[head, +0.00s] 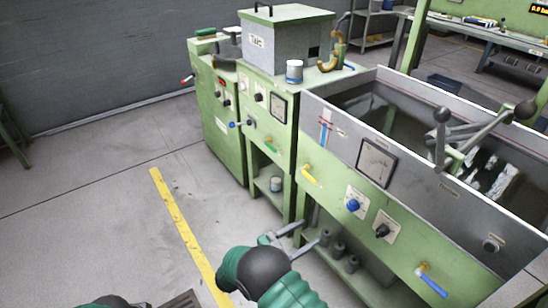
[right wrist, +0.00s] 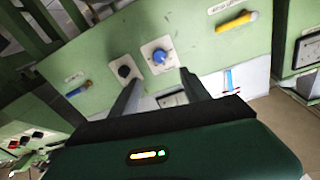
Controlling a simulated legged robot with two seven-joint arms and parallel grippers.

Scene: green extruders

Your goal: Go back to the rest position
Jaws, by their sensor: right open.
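My right gripper (head: 315,230) is open and empty in the head view, in front of the lower part of the large green machine (head: 400,235). In the right wrist view its two dark fingers (right wrist: 161,75) stand apart with nothing between them. They point toward the green panel, below a blue knob (right wrist: 161,57) and a black knob (right wrist: 124,71). I cannot tell the exact gap to the panel. A bit of my left arm (head: 108,301) shows at the bottom edge of the head view; its gripper is out of view.
The machine has a yellow handle (head: 309,174), a blue handle (head: 432,281) and an open trough with metal levers (head: 443,135). Grey cylinders (head: 338,249) stand on its low shelf. A smaller green cabinet (head: 221,125) stands to the left. Floor with a yellow line (head: 180,220) is clear at left.

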